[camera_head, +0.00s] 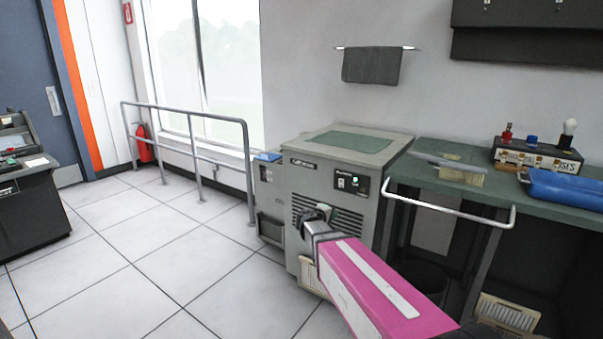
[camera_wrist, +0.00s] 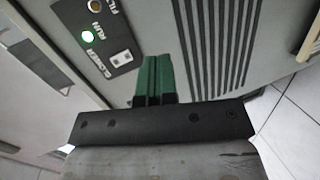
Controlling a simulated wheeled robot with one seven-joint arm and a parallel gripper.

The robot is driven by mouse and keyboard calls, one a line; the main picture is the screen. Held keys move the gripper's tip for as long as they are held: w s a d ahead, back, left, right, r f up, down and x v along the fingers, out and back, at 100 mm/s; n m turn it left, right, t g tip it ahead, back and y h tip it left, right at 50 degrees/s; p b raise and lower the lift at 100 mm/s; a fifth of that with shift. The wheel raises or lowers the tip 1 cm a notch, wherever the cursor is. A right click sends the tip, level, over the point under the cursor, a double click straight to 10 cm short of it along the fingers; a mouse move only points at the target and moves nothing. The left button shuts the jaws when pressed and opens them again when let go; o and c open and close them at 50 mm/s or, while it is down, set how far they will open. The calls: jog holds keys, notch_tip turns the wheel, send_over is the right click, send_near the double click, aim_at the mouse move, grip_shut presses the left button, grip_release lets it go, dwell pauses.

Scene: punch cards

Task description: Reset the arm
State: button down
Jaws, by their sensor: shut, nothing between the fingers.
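My arm, with a pink cover, reaches forward from the bottom of the head view. My gripper (camera_head: 316,217) is at its far end, in front of the grey machine cabinet (camera_head: 300,187). In the wrist view my gripper (camera_wrist: 156,62) shows two green fingers pressed together with nothing between them. Beyond them is the cabinet's front, with a dark control panel (camera_wrist: 120,38) at upper left and dark vent slots (camera_wrist: 222,35) at upper right. I cannot tell the exact gap between fingertips and cabinet.
A green-topped bench (camera_head: 425,172) with a white front rail (camera_head: 445,209) stands right, holding a blue tray (camera_head: 565,188) and a box of bulbs (camera_head: 538,157). A grey railing (camera_head: 187,133) runs by the window. A dark console (camera_head: 35,205) stands left. Tiled floor (camera_head: 130,250) between is clear.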

jog(key=s+d+f+m+g+y, duration=0.2)
jog(key=s+d+f+m+g, duration=0.3)
jog(key=s, duration=0.3)
jog(key=s+f+m+g+y, duration=0.1)
jog(key=s+f+g+y, duration=0.2)
jog(key=s, duration=0.5)
jog(key=s+a+f+m+g+y, duration=0.1)
jog(key=s+f+m+g+y, duration=0.1)
jog(key=s, duration=0.6)
notch_tip(320, 180, down, 2)
jog(key=g+y, duration=0.1)
jog(key=y, duration=0.2)
jog(key=shift+s+a+f+m, duration=0.2)
jog(key=shift+f+m, duration=0.05)
jog(key=shift+m, duration=0.05)
